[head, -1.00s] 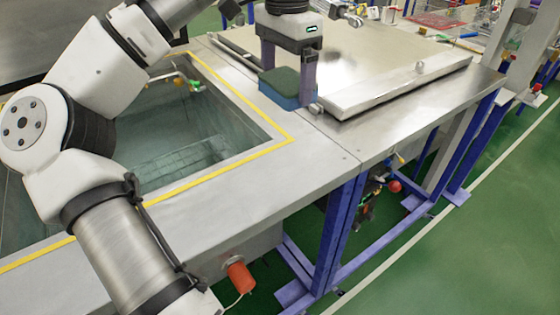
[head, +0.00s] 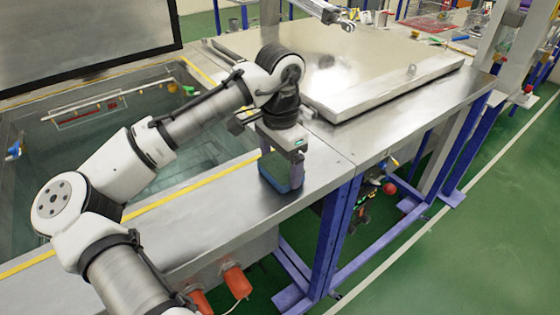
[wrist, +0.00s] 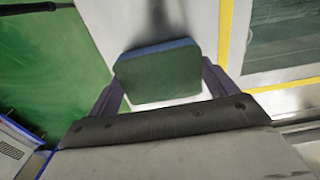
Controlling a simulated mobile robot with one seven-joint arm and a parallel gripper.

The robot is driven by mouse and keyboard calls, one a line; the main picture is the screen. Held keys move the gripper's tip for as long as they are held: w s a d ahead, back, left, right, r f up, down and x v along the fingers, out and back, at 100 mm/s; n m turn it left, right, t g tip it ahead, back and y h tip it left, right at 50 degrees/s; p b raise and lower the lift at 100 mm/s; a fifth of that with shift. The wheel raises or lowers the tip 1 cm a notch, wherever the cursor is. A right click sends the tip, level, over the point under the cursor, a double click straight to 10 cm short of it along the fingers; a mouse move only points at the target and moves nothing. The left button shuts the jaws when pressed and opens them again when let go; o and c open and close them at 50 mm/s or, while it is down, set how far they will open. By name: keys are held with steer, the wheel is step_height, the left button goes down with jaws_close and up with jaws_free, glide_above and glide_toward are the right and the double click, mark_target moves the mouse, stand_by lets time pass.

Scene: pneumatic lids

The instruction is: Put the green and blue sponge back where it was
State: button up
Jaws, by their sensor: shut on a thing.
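The green and blue sponge (head: 277,173) is between the fingers of my gripper (head: 283,178), upright near the front edge of the steel counter (head: 324,163). My gripper is shut on it. In the wrist view the sponge (wrist: 158,76) shows a broad dark green face with a blue strip along its top edge. It sits between the two purple fingers of my gripper (wrist: 160,85). I cannot tell whether its bottom touches the counter.
An open tank (head: 60,150) with a yellow-edged rim lies left of my gripper, with a raised dark lid (head: 90,40) behind it. A closed steel lid (head: 390,95) covers the right side. Orange knobs (head: 236,279) stick out below the counter front. Green floor lies at right.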

mark_target(280, 165)
steer(key=shift+f, duration=0.15)
steer(key=shift+f, duration=0.1)
steer(key=o, duration=0.7)
step_height(280, 165, up, 12)
steer(key=shift+r+b, duration=0.15)
steer(key=shift+b, duration=0.3)
